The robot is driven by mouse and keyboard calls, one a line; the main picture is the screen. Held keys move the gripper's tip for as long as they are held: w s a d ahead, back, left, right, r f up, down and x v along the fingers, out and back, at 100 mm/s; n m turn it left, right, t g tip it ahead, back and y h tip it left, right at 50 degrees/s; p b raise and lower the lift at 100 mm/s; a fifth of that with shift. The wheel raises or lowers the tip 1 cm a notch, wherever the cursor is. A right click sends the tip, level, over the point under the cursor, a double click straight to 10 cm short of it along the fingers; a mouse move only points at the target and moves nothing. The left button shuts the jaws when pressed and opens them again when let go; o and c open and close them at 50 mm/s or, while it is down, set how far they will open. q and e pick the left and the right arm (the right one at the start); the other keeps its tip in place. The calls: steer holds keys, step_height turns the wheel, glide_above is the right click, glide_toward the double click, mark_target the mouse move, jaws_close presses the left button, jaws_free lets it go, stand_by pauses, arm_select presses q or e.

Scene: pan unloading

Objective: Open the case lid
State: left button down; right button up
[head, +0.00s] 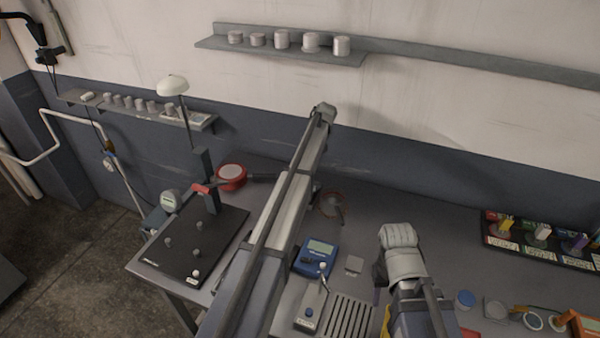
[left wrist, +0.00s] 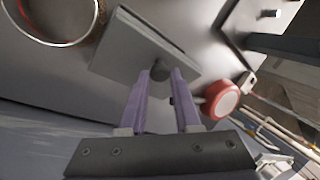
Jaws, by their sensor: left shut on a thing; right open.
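In the left wrist view a flat grey square lid (left wrist: 130,52) has a short dark knob (left wrist: 160,70) near its edge. My left gripper (left wrist: 160,78) has its two purple fingers on either side of the knob, shut on it. The lid looks tilted in this view; I cannot tell whether it is lifted. In the head view my left arm hides the lid and the left gripper. My right gripper (head: 378,290) is open beside the front of the bench, mostly hidden by its own wrist, with nothing visible in it.
A red-rimmed round piece (head: 232,173) is near the left end, also in the left wrist view (left wrist: 221,101). A black pegged board (head: 222,240) stands at left. A blue instrument (head: 316,256), a grey slotted plate (head: 350,318) and a rack (head: 540,244) are right of my left arm.

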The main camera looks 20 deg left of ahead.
arm_select(q)
steer(key=shift+w, duration=0.25)
stand_by(0.3)
steer(key=c, duration=0.6)
jaws_free()
steer(key=shift+g, duration=0.3)
steer(key=shift+r, duration=0.1)
steer(key=p+v, duration=0.7)
steer(key=shift+d+r, duration=0.15)
steer(key=shift+r, duration=0.2)
steer(key=shift+f, duration=0.1)
